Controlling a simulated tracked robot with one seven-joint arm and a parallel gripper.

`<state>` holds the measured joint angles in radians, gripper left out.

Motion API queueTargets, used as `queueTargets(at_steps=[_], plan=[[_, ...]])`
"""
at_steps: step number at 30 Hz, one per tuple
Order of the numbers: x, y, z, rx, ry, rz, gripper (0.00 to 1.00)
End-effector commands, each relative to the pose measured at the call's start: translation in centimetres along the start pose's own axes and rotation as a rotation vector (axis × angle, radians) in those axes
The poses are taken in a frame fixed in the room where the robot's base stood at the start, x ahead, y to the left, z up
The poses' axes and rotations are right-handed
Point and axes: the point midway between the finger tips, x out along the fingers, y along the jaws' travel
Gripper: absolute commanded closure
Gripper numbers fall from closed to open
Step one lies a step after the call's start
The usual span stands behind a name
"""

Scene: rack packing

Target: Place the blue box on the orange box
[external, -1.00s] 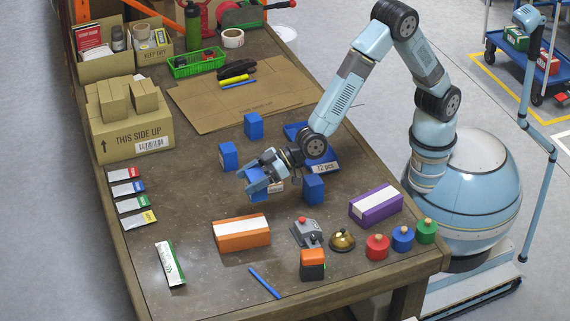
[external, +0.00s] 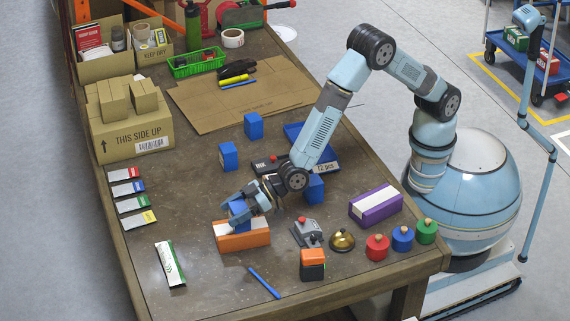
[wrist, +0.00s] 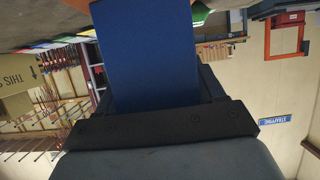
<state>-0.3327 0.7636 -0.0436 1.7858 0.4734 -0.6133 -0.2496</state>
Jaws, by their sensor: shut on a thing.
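The orange box (external: 243,241) with a white top strip lies near the front of the table in the external view. My gripper (external: 238,210) is shut on a blue box (external: 239,214) and holds it over the orange box. The blue box appears at or just above its top; I cannot tell whether they touch. In the wrist view the blue box (wrist: 145,55) fills the middle, with a bit of orange at the top left edge. More blue boxes stand farther back: one at the back (external: 253,126), one at the left (external: 228,156), one by the tray (external: 314,188).
A purple box (external: 376,205), a grey device with a red button (external: 307,233), a brass bell (external: 342,240) and colored weights (external: 402,238) stand to the right. A blue pen (external: 265,282) and an orange-black block (external: 312,265) lie in front. Packets (external: 130,188) line the left.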

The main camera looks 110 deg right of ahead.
Motion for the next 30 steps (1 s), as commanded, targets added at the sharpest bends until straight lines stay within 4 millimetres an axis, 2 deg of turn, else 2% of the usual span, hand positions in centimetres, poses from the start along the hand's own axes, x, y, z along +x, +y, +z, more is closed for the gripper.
queueTargets(at_steps=[8, 9, 17, 26, 30], plan=[[0.0, 0.0, 0.0, 0.0, 0.001, 0.0, 0.67], [0.1, 0.0, 0.1, 0.0, 0.001, 0.0, 0.31], [0.0, 0.0, 0.1, 0.0, 0.001, 0.0, 0.06], [-0.1, 0.0, -0.1, 0.0, 0.001, 0.0, 0.06], [-1.4, 0.0, -0.1, 0.0, 0.001, 0.0, 0.06]])
